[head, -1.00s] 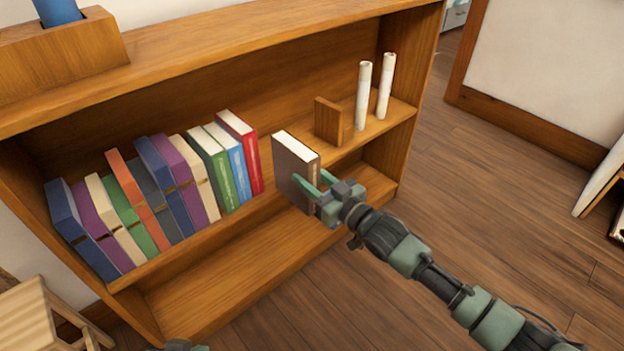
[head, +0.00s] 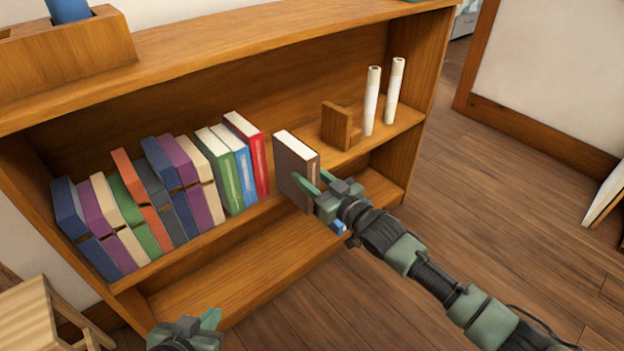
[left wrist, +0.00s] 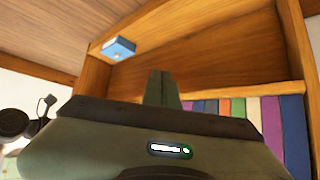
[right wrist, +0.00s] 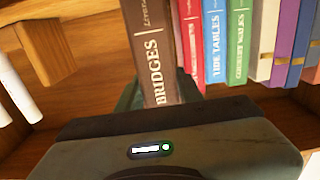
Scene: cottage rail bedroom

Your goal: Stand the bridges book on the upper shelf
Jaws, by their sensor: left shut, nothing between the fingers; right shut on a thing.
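The brown bridges book (head: 294,172) is upright in my right gripper (head: 313,190), at the front of the upper shelf (head: 212,241), just right of the red book (head: 255,155). Its spine with the word BRIDGES shows in the right wrist view (right wrist: 152,55). The fingers grip it from the front; its lower edge is partly hidden, so I cannot tell whether it touches the shelf. My left gripper (head: 210,325) is shut and empty, low in front of the bookcase; its fingers also show in the left wrist view (left wrist: 162,90).
Several books lean in a row left of the red one. A wooden bookend (head: 337,125) and two white rolls (head: 372,100) stand to the right. A blue object (left wrist: 118,48) lies on the lower shelf. A wooden stool (head: 35,315) stands at front left.

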